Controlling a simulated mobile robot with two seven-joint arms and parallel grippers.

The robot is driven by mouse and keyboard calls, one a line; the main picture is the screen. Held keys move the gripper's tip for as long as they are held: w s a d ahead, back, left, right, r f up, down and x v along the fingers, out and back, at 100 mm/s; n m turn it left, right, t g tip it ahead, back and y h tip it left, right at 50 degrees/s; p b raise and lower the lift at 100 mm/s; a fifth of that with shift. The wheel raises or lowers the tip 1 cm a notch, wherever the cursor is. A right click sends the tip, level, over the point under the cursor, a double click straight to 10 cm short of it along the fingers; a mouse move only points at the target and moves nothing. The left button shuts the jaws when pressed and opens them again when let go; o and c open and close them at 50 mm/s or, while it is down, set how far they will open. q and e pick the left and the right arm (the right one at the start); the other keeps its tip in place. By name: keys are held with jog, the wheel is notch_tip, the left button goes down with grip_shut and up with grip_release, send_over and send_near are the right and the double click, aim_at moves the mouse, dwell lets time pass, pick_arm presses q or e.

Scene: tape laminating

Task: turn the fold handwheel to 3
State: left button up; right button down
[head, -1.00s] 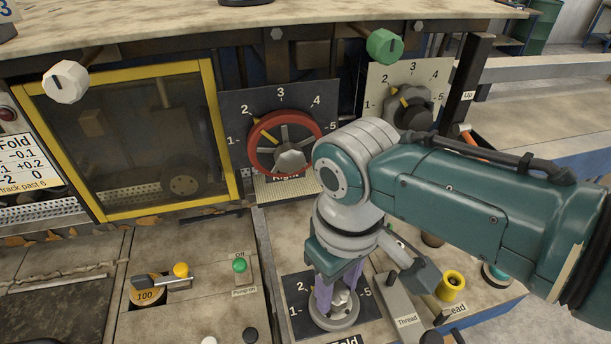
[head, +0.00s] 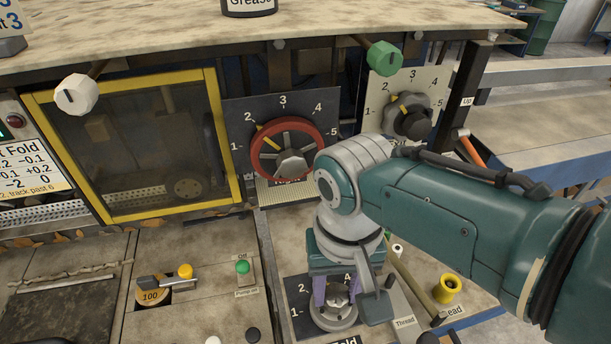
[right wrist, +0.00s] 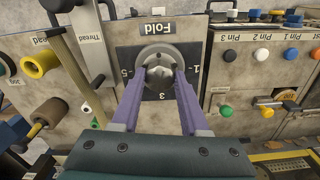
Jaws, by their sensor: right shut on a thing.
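The fold handwheel (head: 333,318) is a small grey wheel on a dark dial plate marked "Fold", low in the head view. In the right wrist view it shows as a grey ring (right wrist: 146,54) at the top middle, with the 3 on the side towards my gripper. My right gripper (head: 334,294) points down at it, its purple fingers shut on the handwheel's hub. The fingers also show in the right wrist view (right wrist: 160,76). I cannot make out the wheel's pointer, so its setting cannot be read. My left gripper is not in view.
A red handwheel (head: 287,148) with a yellow pointer near 2 stands behind. A dark grey knob (head: 409,116) is to its right. A yellow spool-like part (head: 447,288) and a thread lever (head: 405,290) are close to my right arm. A yellow-framed window (head: 140,150) is at left.

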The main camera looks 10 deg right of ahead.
aim_at(336, 294)
dwell(0.3)
jog(key=shift+c, duration=2)
grip_release()
jog(key=shift+r, duration=0.1)
jog(key=shift+r, duration=0.3)
notch_tip(336, 294, up, 8)
jog(key=p, duration=0.2)
jog(key=shift+p, duration=0.35)
jog(key=shift+r, duration=0.6)
jog(key=s+d+r+n+t+p, duration=0.1)
jog(key=s+d+r+p, duration=0.3)
jog(key=s+r, duration=0.3)
jog(key=s+d+r+n+t+p, duration=0.2)
jog(key=s+d+r+p, duration=0.2)
jog(key=s+r, duration=0.4)
jog(key=shift+s+d+r+t+p, duration=0.2)
jog(key=shift+s+d+t+p, duration=0.15)
jog(key=shift+p, duration=0.5)
